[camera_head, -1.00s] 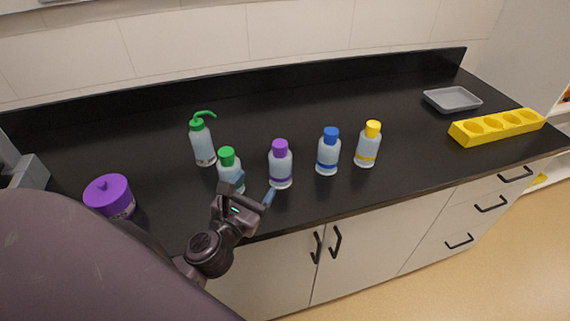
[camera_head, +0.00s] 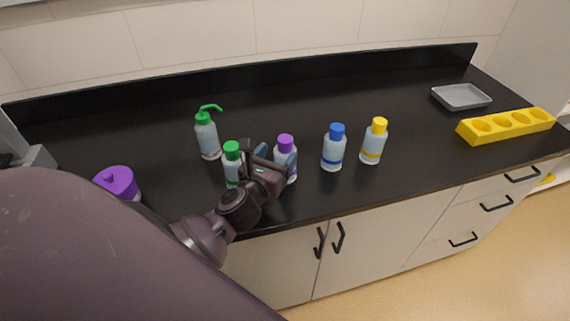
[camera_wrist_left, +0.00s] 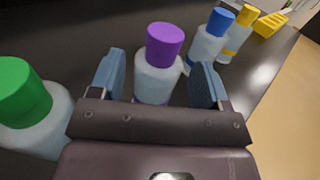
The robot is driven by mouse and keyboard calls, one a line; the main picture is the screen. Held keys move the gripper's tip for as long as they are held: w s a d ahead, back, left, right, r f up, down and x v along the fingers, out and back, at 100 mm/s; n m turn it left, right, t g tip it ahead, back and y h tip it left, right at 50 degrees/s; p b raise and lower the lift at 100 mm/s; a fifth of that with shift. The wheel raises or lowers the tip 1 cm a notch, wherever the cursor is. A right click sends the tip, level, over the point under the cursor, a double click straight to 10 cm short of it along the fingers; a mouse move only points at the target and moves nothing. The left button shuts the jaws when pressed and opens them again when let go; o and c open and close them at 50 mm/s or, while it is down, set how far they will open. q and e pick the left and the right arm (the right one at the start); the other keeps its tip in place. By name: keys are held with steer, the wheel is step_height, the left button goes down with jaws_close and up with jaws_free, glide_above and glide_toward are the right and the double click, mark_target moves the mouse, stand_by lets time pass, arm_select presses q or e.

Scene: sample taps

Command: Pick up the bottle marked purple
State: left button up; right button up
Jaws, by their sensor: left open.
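The bottle marked purple (camera_head: 286,146) has a purple cap and a clear body, and stands upright on the black counter. In the left wrist view the purple bottle (camera_wrist_left: 158,66) stands between the fingers, with a gap on each side; its lower part is hidden by the gripper. My left gripper (camera_head: 275,157) is open around the purple bottle. In the left wrist view its two blue fingertips (camera_wrist_left: 158,78) are spread apart. My right gripper is not in view.
A green-capped bottle (camera_head: 232,151) stands close left of the gripper. A blue-capped bottle (camera_head: 333,150) and a yellow-capped bottle (camera_head: 374,143) stand to the right. A green-spouted bottle (camera_head: 207,138), purple pot (camera_head: 118,183), grey tray (camera_head: 461,103) and yellow rack (camera_head: 505,126) are also there.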

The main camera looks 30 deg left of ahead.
mark_target(282, 149)
arm_select(q)
steer(key=shift+w+a+r, duration=0.15)
steer(key=shift+w, duration=1)
steer(key=shift+w+a+r, duration=0.1)
steer(key=shift+w+r, duration=0.05)
steer(key=shift+w, duration=0.95)
steer(key=shift+c, duration=0.3)
